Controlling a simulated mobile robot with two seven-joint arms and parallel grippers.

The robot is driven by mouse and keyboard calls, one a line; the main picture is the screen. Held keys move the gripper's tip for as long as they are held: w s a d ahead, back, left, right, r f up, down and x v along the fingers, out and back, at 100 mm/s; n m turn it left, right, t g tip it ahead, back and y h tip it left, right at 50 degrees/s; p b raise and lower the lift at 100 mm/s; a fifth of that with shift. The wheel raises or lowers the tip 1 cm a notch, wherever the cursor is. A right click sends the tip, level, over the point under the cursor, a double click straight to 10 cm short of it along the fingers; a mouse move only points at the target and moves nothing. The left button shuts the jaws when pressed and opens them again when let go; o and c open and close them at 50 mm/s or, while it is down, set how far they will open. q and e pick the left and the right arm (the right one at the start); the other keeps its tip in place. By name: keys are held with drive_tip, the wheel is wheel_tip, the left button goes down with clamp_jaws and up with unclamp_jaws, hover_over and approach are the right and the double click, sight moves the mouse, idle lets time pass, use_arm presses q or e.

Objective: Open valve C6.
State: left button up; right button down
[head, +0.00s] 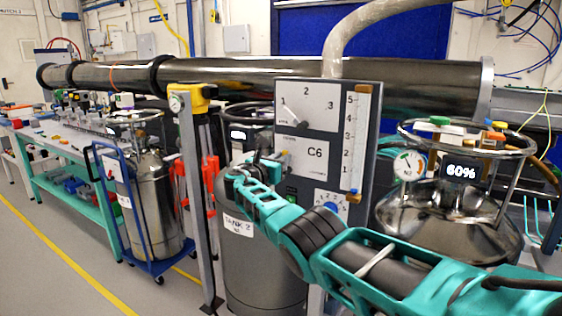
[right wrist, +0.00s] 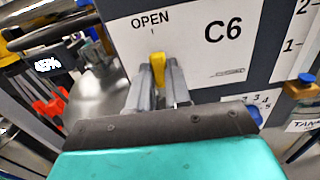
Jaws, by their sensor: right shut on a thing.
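The grey valve panel with the C6 label (head: 315,152) stands in front of the steel tanks; the label also shows in the right wrist view (right wrist: 222,31). My right gripper (right wrist: 160,78) is shut on the yellow valve handle (right wrist: 157,62), one finger on each side. The handle's visible end points up toward the OPEN mark (right wrist: 150,20); the rest is hidden between the fingers. In the head view my right gripper (head: 268,166) is at the panel's left side, and the handle is hard to make out. My left gripper is not in view.
The panel also carries a dial (head: 306,107), a vertical scale (head: 355,140) and a blue knob (head: 330,203). A tank with a 60% display (head: 461,171) stands close at the right. A yellow-topped post (head: 190,150) stands left of the panel. Floor is clear at the lower left.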

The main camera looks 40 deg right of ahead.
drive_tip(key=shift+f, duration=0.1)
drive_tip(key=c, duration=1.1)
unclamp_jaws()
drive_tip(key=shift+o, duration=0.2)
drive_tip(key=p+v, duration=0.3)
drive_tip(key=v, duration=1)
